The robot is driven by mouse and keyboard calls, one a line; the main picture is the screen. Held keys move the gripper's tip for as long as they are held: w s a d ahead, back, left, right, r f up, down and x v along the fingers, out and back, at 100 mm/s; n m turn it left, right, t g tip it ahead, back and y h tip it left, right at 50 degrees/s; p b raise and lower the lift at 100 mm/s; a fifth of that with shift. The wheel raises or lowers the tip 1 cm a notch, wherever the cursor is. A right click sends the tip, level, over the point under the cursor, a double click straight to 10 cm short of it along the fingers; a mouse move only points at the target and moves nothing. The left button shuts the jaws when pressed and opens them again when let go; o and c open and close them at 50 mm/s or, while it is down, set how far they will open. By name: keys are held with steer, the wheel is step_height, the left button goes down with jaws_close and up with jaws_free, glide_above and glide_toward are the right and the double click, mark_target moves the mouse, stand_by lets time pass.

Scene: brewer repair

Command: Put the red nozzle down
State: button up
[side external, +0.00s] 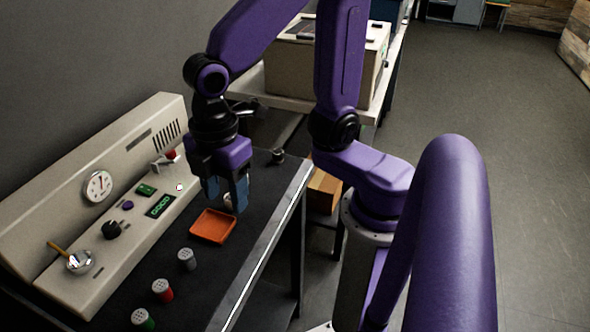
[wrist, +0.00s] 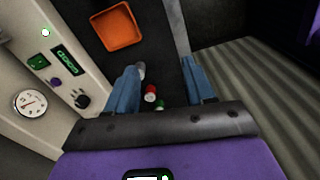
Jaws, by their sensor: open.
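The red nozzle (side external: 162,290) is a small cylinder with a pale, perforated-looking top. It stands upright on the dark bench mat, between a grey nozzle (side external: 187,259) and a green one (side external: 142,318). My gripper (side external: 226,202) is above the mat by the orange tray, well apart from the red nozzle. In the wrist view, the blue fingers of my gripper (wrist: 160,68) are spread. The red nozzle (wrist: 150,93) shows below, between the fingers in the picture but not held. The green nozzle (wrist: 159,105) is partly hidden there.
A shallow orange tray (side external: 213,226) lies empty on the mat. The beige brewer panel (side external: 85,270), with gauge, knobs and display, runs along the left. The bench's front edge is on the right, with open floor beyond. A beige box (side external: 290,68) stands behind.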

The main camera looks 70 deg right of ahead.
steer(key=s+d+f+m, duration=0.1)
steer(key=s+d+m, duration=0.2)
steer(key=s+d, duration=0.6)
steer(key=shift+d+m, duration=0.3)
steer(key=shift+d, duration=0.1)
